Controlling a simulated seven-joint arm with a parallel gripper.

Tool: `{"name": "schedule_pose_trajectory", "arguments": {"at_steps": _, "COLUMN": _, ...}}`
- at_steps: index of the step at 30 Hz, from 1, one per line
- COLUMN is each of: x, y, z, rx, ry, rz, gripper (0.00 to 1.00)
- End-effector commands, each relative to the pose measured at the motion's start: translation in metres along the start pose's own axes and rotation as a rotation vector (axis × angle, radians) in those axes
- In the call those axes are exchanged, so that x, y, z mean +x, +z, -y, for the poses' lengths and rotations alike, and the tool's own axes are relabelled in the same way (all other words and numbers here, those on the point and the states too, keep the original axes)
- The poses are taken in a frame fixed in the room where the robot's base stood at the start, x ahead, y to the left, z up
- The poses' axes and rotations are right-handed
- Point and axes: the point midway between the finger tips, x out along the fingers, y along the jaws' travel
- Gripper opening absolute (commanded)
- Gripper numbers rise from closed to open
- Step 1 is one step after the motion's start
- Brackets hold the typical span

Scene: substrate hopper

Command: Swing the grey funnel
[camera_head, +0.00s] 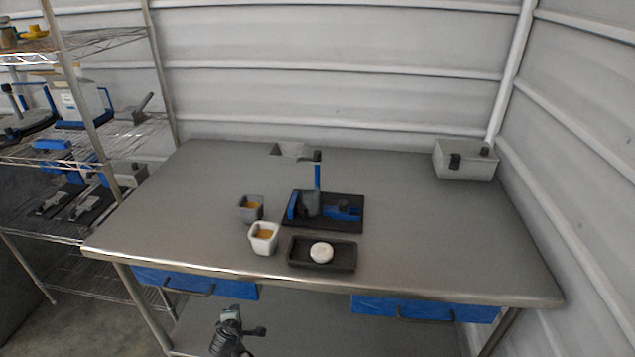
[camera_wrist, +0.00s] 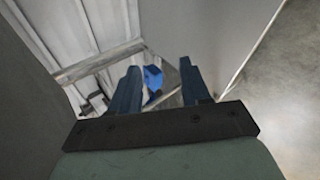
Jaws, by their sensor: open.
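The grey funnel (camera_head: 290,149) is a pale tapered hopper near the back middle of the table. It sits beside a dark knob at the top of a blue post (camera_head: 318,176). The post rises from a device on a black base (camera_head: 345,226), with a dark grey cup (camera_head: 311,203) and blue parts on it. My gripper (camera_wrist: 160,72) shows in the wrist view with its two blue fingers apart and nothing between them. Part of my arm shows below the table's front edge in the head view, well away from the funnel. The funnel cannot be made out in the wrist view.
A white cup (camera_head: 263,239) and a grey cup (camera_head: 250,208) with tan contents stand left of the device. A black tray (camera_head: 298,262) with a white round piece (camera_head: 321,252) lies in front. A grey box (camera_head: 465,160) stands back right. The table's right side is clear.

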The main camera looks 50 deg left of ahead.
Motion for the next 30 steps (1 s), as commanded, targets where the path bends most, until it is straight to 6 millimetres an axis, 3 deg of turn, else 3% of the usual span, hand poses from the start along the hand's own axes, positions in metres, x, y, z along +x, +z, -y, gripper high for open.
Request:
{"name": "schedule_pose_trajectory", "arguments": {"at_steps": 1, "x": -0.007, "y": -0.034, "z": -0.012, "rx": -0.039, "ry": 0.028, "rz": -0.036, "gripper": 0.47}}
{"name": "schedule_pose_trajectory", "arguments": {"at_steps": 6, "x": -0.044, "y": -0.126, "z": -0.048, "rx": -0.150, "ry": 0.121, "rz": -0.137, "gripper": 0.47}}
{"name": "schedule_pose_trajectory", "arguments": {"at_steps": 12, "x": -0.104, "y": -0.216, "z": -0.101, "rx": -0.242, "ry": 0.237, "rz": -0.225, "gripper": 0.47}}
{"name": "schedule_pose_trajectory", "arguments": {"at_steps": 15, "x": -0.139, "y": -0.246, "z": -0.136, "rx": -0.261, "ry": 0.295, "rz": -0.248, "gripper": 0.47}}
{"name": "schedule_pose_trajectory", "arguments": {"at_steps": 19, "x": -0.180, "y": -0.263, "z": -0.186, "rx": -0.251, "ry": 0.357, "rz": -0.247, "gripper": 0.47}}
{"name": "schedule_pose_trajectory", "arguments": {"at_steps": 23, "x": -0.214, "y": -0.258, "z": -0.239, "rx": -0.203, "ry": 0.400, "rz": -0.220, "gripper": 0.47}}
{"name": "schedule_pose_trajectory", "arguments": {"at_steps": 26, "x": -0.234, "y": -0.241, "z": -0.281, "rx": -0.142, "ry": 0.420, "rz": -0.182, "gripper": 0.47}}
{"name": "schedule_pose_trajectory", "arguments": {"at_steps": 30, "x": -0.255, "y": -0.200, "z": -0.340, "rx": -0.021, "ry": 0.429, "rz": -0.111, "gripper": 0.47}}
